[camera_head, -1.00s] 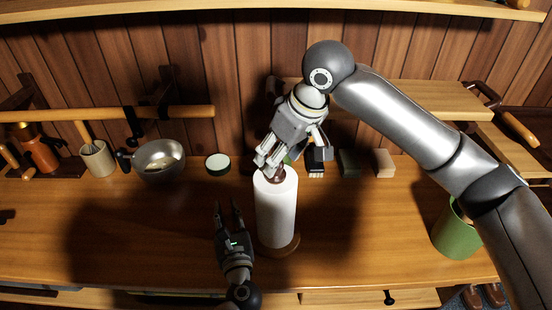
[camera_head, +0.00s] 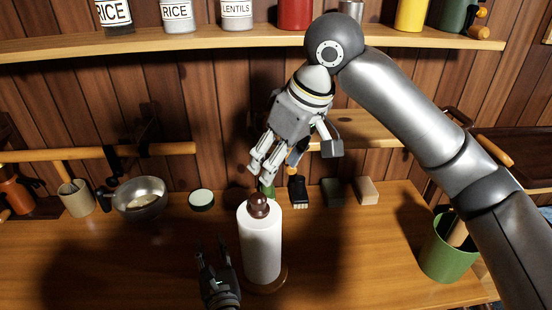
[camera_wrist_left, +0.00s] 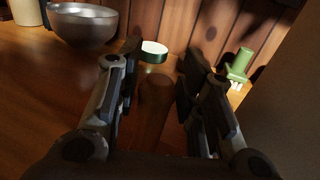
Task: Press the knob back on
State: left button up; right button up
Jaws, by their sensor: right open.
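The dark brown knob (camera_head: 258,205) sits on top of the upright white paper roll (camera_head: 262,245). Whether it is fully seated cannot be told. The roll stands on a round wooden base (camera_head: 270,284). My right gripper (camera_head: 260,176) is open and empty, its fingertips pointing down just above the knob, apart from it. My left gripper (camera_head: 210,248) is open and empty, low at the left of the roll. Its spread fingers also show in the left wrist view (camera_wrist_left: 156,68), with bare counter and a dark shadow between them.
Behind stand a metal bowl (camera_head: 140,199), a green-rimmed round lid (camera_head: 201,200), a brush (camera_head: 298,190) and two blocks (camera_head: 333,191). A green pot (camera_head: 448,250) is at the right. A shelf (camera_head: 200,42) with jars runs above. The counter's front left is clear.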

pick_arm(q)
jog(key=shift+o, duration=0.8)
jog(key=shift+s, duration=0.1)
jog(key=v, duration=1.1)
jog(key=shift+s, duration=0.4)
jog(key=shift+d, duration=0.15)
